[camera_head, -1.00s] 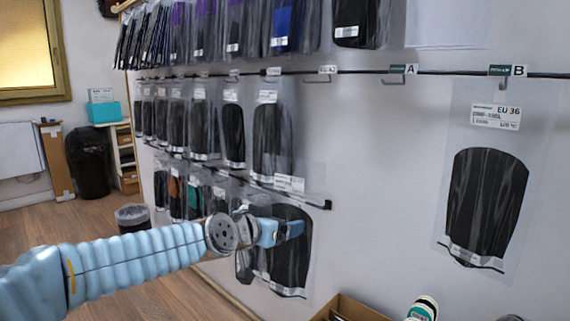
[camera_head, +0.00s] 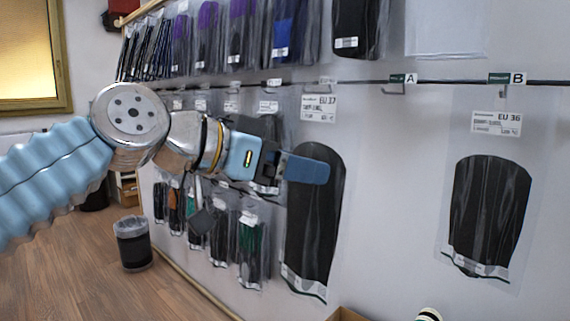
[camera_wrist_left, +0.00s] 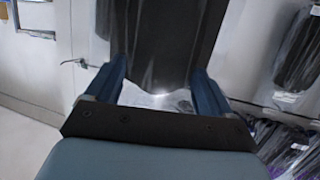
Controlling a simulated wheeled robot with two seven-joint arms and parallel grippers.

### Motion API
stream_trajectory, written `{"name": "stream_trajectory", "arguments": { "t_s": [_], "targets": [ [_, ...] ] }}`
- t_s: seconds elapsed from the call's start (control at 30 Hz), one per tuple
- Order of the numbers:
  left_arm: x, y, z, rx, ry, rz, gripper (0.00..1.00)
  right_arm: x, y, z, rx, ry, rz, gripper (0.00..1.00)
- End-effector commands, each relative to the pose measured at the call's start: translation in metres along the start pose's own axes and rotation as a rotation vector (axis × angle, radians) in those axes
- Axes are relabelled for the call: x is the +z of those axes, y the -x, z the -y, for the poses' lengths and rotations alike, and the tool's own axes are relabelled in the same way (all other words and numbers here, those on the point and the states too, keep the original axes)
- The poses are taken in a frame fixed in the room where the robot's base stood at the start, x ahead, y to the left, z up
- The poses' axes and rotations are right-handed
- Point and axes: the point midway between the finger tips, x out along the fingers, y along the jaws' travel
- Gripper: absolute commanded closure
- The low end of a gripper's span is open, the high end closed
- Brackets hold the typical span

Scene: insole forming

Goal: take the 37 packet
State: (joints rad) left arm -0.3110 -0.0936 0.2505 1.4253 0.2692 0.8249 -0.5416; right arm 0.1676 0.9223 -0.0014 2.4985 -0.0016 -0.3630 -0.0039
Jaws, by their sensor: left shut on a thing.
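The EU 37 packet (camera_head: 318,235) is a clear bag with a dark insole sheet and a white label at its top. It hangs upright in my left gripper (camera_head: 305,168), in front of the wall. The gripper is shut on it. In the left wrist view the dark sheet (camera_wrist_left: 165,40) of the packet stands between the two blue fingers (camera_wrist_left: 158,95). I cannot see whether the packet touches the wall or a peg behind it. My right gripper is in neither current view.
An EU 36 packet (camera_head: 488,215) hangs under hook B (camera_head: 507,82). Hook A (camera_head: 395,85) is empty, with bare wall below. Rows of packets hang on the left and above. A waste bin (camera_head: 133,245) stands on the floor. A cardboard box (camera_head: 346,315) shows at the bottom edge.

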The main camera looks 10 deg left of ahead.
Motion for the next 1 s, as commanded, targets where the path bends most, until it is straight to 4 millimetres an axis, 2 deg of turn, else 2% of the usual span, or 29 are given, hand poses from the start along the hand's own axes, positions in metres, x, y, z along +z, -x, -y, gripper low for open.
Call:
{"name": "stream_trajectory", "arguments": {
  "t_s": [0.3, 0.5, 1.0],
  "targets": [
    [-0.015, -0.038, 0.011, 0.0, 0.001, 0.001, 0.67, 0.003, 0.018, 0.012, -0.008, 0.008, 0.01, 0.57],
    [-0.019, -0.056, 0.016, 0.0, 0.001, 0.001, 0.67, 0.005, 0.025, 0.018, -0.012, 0.012, 0.015, 0.57],
    [-0.019, -0.063, 0.018, -0.002, 0.0, -0.001, 0.67, 0.005, 0.026, 0.019, -0.014, 0.014, 0.016, 0.57]
  ]
}}
